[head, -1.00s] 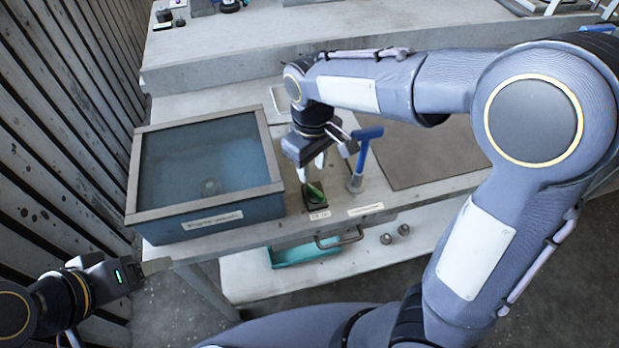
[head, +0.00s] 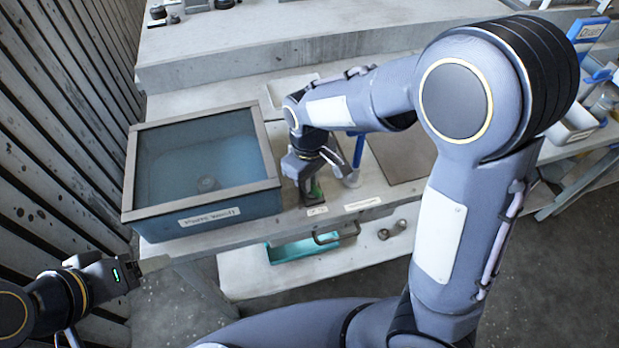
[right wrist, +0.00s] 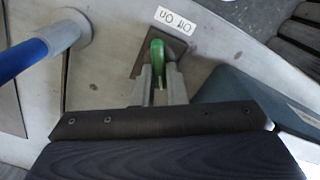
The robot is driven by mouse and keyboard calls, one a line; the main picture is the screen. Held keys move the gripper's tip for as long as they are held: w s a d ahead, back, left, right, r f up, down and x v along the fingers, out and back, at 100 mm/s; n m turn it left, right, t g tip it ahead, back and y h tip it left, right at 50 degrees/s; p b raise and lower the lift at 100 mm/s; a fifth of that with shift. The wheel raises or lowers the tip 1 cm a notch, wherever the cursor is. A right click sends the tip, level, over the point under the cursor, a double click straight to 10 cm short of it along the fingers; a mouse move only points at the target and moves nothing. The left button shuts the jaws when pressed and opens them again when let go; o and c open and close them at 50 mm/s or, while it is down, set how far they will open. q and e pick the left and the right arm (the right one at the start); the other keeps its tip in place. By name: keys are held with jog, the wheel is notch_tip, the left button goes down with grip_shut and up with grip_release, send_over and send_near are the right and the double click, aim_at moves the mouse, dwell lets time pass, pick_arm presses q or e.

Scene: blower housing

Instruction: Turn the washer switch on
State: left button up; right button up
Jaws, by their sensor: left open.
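The washer switch is a small green lever (head: 315,187) on a dark square plate at the front edge of the table, right of the washer basin (head: 252,204). In the right wrist view the green lever (right wrist: 157,50) stands on its plate near an "on off" label (right wrist: 175,19). My right gripper (head: 309,189) reaches down over the switch. Its two fingers (right wrist: 160,80) are close together with the green lever between them, and they look shut on it. The fingers partly hide the lever. My left gripper (head: 150,264) is open and empty, low at the left, away from the switch.
A blue-handled tool (head: 357,152) stands upright right of the switch, close to my right gripper. A teal tray (head: 302,247) and round metal pieces (head: 391,230) lie on the lower shelf.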

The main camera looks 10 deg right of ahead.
grip_shut()
jog(key=m+p, duration=0.1)
jog(key=m, duration=0.4)
jog(key=shift+d+r+m+p, duration=0.1)
jog(key=shift+d+m+p, duration=0.1)
jog(key=shift+m+p, duration=0.15)
jog(key=m+p, duration=0.2)
jog(key=m, duration=0.4)
jog(key=shift+d, duration=0.2)
jog(key=shift+m, duration=0.25)
jog(key=o, duration=0.6)
grip_release()
